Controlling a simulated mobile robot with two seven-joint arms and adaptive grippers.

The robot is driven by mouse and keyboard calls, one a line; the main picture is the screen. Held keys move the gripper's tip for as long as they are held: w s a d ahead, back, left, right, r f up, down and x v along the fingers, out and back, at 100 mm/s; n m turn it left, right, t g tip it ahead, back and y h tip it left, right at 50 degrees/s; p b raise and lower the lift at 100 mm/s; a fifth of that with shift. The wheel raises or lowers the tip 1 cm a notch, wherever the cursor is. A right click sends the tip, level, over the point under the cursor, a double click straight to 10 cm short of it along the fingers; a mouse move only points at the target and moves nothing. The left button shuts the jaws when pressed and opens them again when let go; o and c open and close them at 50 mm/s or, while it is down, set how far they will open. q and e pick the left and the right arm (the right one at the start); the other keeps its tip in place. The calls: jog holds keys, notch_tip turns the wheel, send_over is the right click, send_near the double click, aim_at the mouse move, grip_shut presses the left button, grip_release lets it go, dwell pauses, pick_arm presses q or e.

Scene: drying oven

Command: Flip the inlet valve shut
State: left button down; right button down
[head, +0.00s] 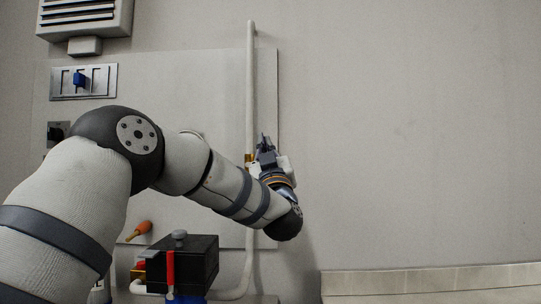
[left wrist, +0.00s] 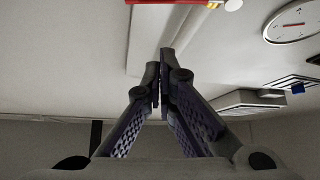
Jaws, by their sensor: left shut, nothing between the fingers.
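A white vertical pipe (head: 250,80) runs down the wall panel, with a brass fitting (head: 248,158) beside my left gripper (head: 265,142). In the head view the gripper and wrist hide part of the pipe. My right gripper is out of view.
A dark box (head: 197,262) with a red upright lever (head: 170,267) stands low beneath my arm. A plate with a blue switch (head: 80,79) and a vent (head: 83,17) are at upper left. A round dial (left wrist: 293,20) shows in the wrist view. The right wall is bare.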

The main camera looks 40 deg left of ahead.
pick_arm(q)
jog(key=shift+w+a+f, duration=0.4)
jog(key=shift+w+a, duration=0.05)
jog(key=shift+w, duration=0.3)
jog(key=shift+w+a+f, duration=0.35)
jog(key=shift+w+a, duration=0.1)
jog(key=shift+w, duration=0.3)
